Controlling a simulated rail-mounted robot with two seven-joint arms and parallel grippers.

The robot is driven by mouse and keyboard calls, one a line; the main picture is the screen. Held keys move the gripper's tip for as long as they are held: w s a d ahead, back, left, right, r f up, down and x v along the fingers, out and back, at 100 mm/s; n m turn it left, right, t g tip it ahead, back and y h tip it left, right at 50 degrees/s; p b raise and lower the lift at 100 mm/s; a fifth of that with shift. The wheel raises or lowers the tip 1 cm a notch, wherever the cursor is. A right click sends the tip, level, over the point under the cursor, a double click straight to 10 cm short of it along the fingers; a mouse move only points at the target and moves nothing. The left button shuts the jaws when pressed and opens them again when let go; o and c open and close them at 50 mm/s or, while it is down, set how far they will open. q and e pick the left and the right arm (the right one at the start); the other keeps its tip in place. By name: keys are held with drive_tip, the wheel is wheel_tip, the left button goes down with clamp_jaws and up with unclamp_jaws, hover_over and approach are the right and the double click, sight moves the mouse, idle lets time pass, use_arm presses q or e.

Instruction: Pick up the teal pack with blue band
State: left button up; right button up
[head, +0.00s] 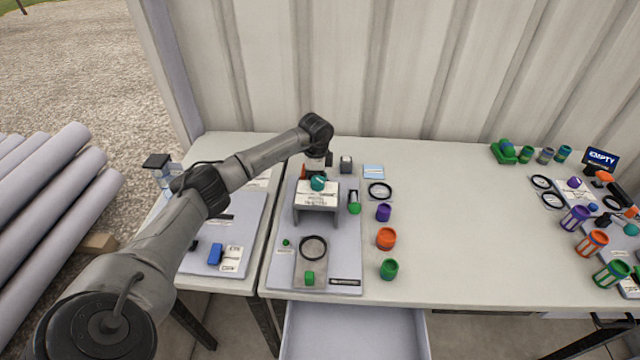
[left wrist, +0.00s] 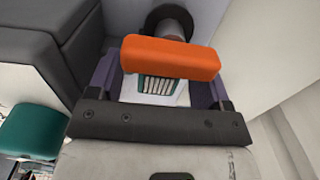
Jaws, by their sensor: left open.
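Small teal and green cylinders stand in a row at the back right in the head view; the rightmost (head: 563,153) looks teal with a darker bluish band, but it is too small to be sure. My left gripper (head: 318,160) is far to its left, above the back of a grey board. In the left wrist view its fingers (left wrist: 152,75) are apart, with an orange bar (left wrist: 170,58) across the space between them. A green ribbed piece (left wrist: 157,86) shows below the bar. I cannot tell whether the fingers touch the bar. My right gripper does not show.
A teal cap (head: 317,183) is by a white-topped stand (head: 318,194). Purple (head: 383,212), orange (head: 386,238) and green (head: 389,269) cups stand right of the board. The middle-right tabletop (head: 470,220) is clear. A corrugated wall (head: 430,70) rises behind.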

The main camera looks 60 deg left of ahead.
use_arm(q)
drive_tip(key=shift+c, duration=0.2)
drive_tip(key=c, duration=1)
drive_tip(key=shift+r, duration=0.1)
